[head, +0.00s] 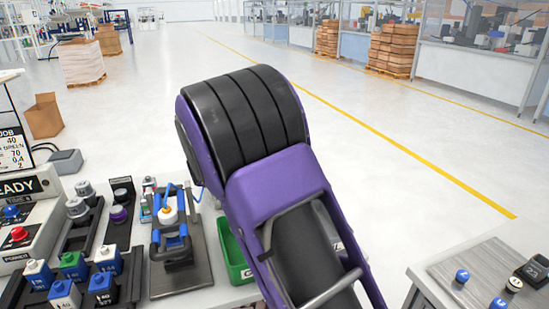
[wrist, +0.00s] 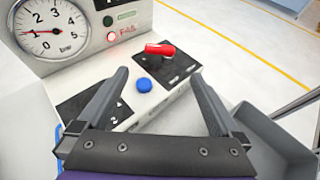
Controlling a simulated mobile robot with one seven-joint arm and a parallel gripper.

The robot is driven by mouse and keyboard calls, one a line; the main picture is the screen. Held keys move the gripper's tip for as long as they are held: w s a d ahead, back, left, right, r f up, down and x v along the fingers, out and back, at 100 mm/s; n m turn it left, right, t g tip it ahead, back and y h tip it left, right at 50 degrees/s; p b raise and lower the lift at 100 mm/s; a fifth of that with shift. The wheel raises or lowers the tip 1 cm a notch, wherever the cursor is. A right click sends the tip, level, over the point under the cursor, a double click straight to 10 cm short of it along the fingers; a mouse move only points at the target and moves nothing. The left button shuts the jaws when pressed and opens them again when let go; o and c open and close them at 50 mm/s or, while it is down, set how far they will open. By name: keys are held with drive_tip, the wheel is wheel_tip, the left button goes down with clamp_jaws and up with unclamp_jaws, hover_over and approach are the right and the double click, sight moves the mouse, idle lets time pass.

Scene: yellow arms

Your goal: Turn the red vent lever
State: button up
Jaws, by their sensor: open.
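The red vent lever (wrist: 160,49) sits on a black plate (wrist: 178,67) on a white console, in the upper middle of the wrist view. Its handle lies roughly sideways, with a dark hub at its right end. My gripper (wrist: 158,73) is open and empty, its two dark fingers spread wide. In the picture the lever shows between and just beyond the fingertips; they appear apart from it. In the head view my purple arm fills the middle, and I see neither the lever nor my gripper.
A blue button (wrist: 144,85) is between the fingers. A pressure gauge (wrist: 48,27) and a lit red FAIL lamp (wrist: 111,37) are behind. A grey bin (wrist: 262,140) is at right. In the head view a green bin (head: 233,253) and a bench of fixtures lie left.

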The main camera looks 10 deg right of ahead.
drive_tip(key=x, duration=1.3)
drive_tip(key=shift+w+d, duration=0.1)
drive_tip(key=shift+w, duration=0.05)
drive_tip(key=c, duration=1.2)
drive_tip(key=shift+o, duration=0.2)
drive_tip(key=shift+r, duration=0.15)
